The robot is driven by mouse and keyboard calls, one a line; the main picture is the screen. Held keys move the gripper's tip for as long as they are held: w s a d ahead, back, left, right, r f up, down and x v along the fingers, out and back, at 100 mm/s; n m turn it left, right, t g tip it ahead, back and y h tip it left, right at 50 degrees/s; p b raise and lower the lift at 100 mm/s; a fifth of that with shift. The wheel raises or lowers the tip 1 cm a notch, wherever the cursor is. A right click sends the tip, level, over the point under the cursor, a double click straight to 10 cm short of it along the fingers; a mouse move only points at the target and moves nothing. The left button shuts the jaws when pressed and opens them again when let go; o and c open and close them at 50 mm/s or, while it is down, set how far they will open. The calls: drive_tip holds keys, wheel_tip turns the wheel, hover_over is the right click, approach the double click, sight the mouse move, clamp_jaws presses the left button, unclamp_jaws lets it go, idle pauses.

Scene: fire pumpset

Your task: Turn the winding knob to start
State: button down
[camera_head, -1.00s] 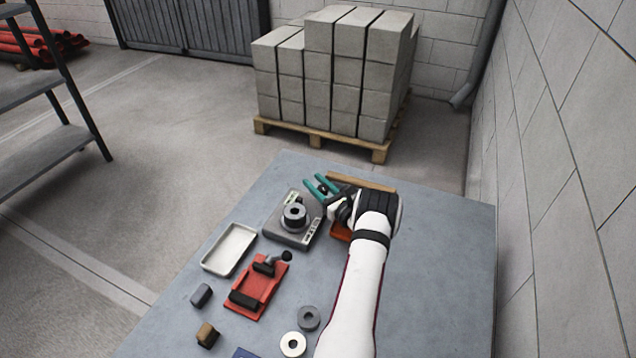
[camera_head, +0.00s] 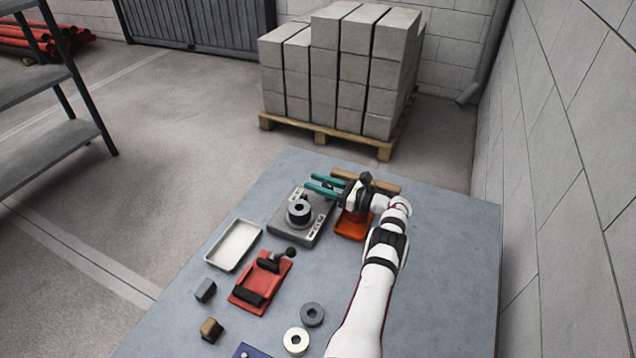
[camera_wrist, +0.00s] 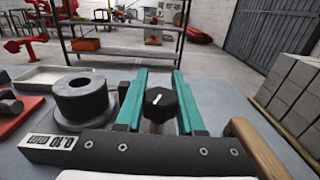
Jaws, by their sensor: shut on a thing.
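The winding knob (camera_wrist: 160,103) is black with a white pointer line and shows between my fingers in the wrist view. In the head view I cannot make it out. My gripper (camera_head: 312,184) has two teal fingers, which also show in the wrist view (camera_wrist: 160,74). It is shut on the knob, with one finger on each side; the exact contact is not clear. The grey unit (camera_head: 286,222) with a dark round hub (camera_head: 299,210) stands just beside the fingers. The hub also shows to their left in the wrist view (camera_wrist: 82,97).
An orange tray (camera_head: 352,229) lies below my wrist, with a wooden bar (camera_head: 380,185) behind. A white tray (camera_head: 233,245), a red fixture (camera_head: 261,283) and loose rings (camera_head: 312,314) lie nearer. The table's right side is clear.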

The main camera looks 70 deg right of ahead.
drive_tip(key=c, duration=0.5)
unclamp_jaws()
drive_tip(key=s, duration=1.5)
drive_tip(key=shift+s+a, duration=0.3)
drive_tip(key=shift+s, duration=0.05)
